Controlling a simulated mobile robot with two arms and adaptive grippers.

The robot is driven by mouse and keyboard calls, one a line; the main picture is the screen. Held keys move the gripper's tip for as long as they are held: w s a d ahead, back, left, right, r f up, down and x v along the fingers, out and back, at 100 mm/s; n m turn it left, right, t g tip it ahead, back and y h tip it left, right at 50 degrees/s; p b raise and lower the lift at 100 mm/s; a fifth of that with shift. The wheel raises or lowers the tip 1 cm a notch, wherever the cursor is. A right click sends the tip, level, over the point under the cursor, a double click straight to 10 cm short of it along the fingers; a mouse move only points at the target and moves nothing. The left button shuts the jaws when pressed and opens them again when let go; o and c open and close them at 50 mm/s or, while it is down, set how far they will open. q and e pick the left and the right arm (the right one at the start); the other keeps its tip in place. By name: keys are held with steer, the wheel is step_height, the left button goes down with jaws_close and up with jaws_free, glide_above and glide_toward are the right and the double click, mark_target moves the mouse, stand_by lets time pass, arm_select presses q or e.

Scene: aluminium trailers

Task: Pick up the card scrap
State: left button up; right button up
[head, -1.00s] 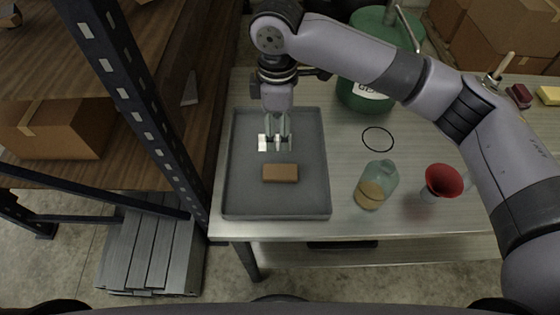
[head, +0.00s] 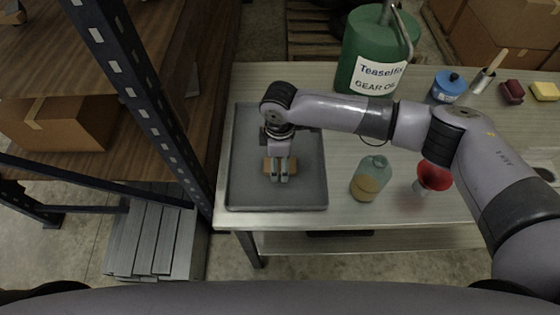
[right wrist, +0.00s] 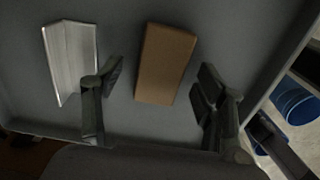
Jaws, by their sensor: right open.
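The card scrap, a small brown block-like piece (head: 267,166), lies in the grey tray (head: 238,203). It also shows in the right wrist view (right wrist: 166,62), lying on the tray floor between the lines of the two fingers. My right gripper (head: 279,178) is over it, pointing down, and hides its middle in the head view. In the right wrist view the fingers (right wrist: 157,85) are apart, with a gap on both sides of the scrap and nothing held. My left gripper is not in view.
A bent shiny metal piece (right wrist: 70,60) lies beside the scrap in the tray. A dark shelf post (head: 150,105) rises left of the tray.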

steer(key=shift+f, duration=0.3)
steer(key=shift+c, duration=0.4)
steer(key=c, duration=0.9)
steer(key=shift+o, duration=0.2)
steer(key=shift+r, duration=0.1)
